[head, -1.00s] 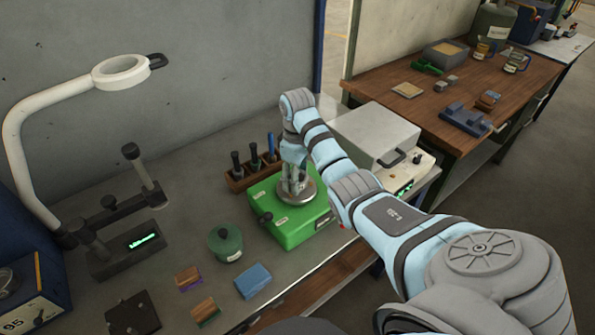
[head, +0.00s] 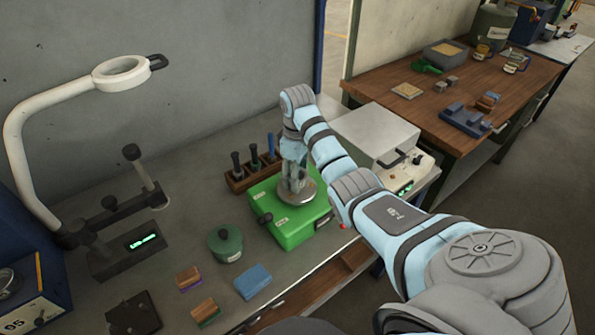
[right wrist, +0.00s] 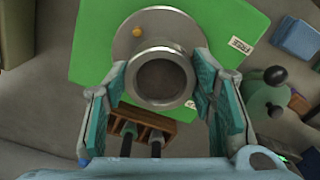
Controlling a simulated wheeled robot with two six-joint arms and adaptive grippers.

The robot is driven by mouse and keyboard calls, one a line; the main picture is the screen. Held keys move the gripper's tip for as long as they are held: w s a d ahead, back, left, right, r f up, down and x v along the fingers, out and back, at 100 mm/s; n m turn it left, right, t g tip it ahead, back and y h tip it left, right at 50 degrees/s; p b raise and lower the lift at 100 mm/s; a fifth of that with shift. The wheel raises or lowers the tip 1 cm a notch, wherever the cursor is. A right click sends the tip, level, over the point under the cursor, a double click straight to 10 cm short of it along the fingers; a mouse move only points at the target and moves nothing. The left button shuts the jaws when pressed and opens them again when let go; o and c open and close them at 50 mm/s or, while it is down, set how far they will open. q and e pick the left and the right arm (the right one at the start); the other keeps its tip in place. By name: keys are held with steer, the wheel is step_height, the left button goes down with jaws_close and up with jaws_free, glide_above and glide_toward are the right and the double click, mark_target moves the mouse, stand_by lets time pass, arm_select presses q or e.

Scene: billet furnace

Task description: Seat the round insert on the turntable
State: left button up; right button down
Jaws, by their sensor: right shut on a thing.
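The round insert (right wrist: 162,78) is a grey metal cylinder with a dark round hollow, seen end-on in the right wrist view. My right gripper (right wrist: 161,76) is shut on it, one finger on each side. The turntable (right wrist: 152,22) is a round metal disc with an orange dot, on top of a green box (head: 281,230). In the head view my right gripper (head: 295,183) points down over the turntable (head: 310,191). The insert stands upright over the disc; whether its base touches the disc is hidden. My left gripper is not in view.
A wooden rack (head: 238,180) with several dark and blue-handled tools stands behind the green box. A grey box-shaped device (head: 375,135) is to its right. A green lidded pot (head: 225,244) and a blue block (head: 253,282) lie to its left and front. A lamp (head: 122,72) stands at left.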

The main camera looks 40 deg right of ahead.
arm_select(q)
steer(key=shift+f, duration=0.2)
arm_select(e)
steer(key=shift+f, duration=0.75)
steer(key=c, duration=1)
jaws_free()
steer(key=shift+a, duration=0.1)
